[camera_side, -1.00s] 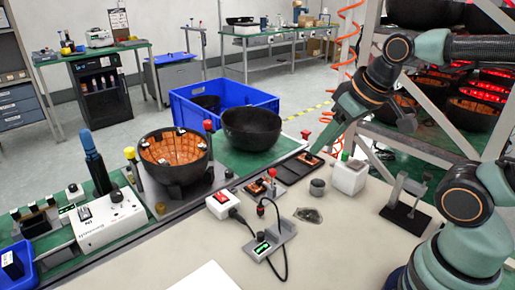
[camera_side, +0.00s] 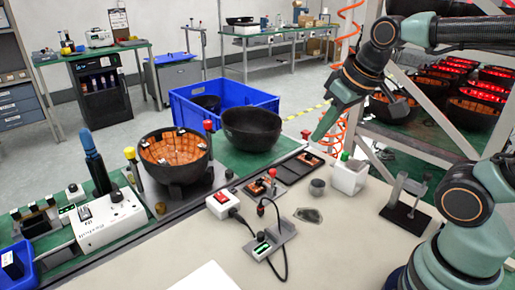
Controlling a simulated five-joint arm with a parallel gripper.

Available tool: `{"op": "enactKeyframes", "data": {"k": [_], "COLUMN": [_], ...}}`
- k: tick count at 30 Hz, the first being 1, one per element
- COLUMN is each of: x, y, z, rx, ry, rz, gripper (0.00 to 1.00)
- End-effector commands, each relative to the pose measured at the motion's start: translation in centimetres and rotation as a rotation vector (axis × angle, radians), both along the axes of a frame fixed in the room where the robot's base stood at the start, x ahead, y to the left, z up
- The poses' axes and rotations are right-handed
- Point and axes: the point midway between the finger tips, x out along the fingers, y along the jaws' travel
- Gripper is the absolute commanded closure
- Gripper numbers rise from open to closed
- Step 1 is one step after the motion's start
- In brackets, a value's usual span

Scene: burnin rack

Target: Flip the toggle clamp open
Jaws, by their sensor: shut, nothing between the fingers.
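Two small black fixtures with red-tipped levers sit in a row at the middle right. The far one has an upright red-tipped lever (camera_side: 305,135), which looks like the toggle clamp, beside a copper-coloured board (camera_side: 309,159). The near one has a red-tipped lever (camera_side: 272,173) that also stands up. My gripper (camera_side: 315,142) is shut and empty, its tip just right of the far red lever. I cannot tell whether it touches the lever. The clamp's arm is too small to read as open or closed.
A white bottle-like box with a green top (camera_side: 349,177) and a grey cylinder (camera_side: 317,187) stand close by. A black bowl (camera_side: 251,129) and a blue crate (camera_side: 185,103) lie to the left. A metal rack (camera_side: 365,150) rises behind.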

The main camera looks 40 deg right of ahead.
Motion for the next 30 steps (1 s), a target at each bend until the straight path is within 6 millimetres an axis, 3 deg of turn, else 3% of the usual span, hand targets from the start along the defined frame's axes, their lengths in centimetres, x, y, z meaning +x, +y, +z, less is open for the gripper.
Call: {"op": "enactKeyframes", "data": {"k": [6, 15, 23, 30], "x": [3.8, 9.5, 14.4, 18.4], "y": [-0.4, -1.1, -1.9, -2.6], "z": [2.2, 3.5, 2.9, 0.8], "rx": [0.005, 0.012, 0.018, 0.024], "ry": [0.084, 0.201, 0.3, 0.391], "rz": [-0.019, -0.047, -0.071, -0.093], "gripper": [1.0, 1.0, 1.0, 1.0]}}
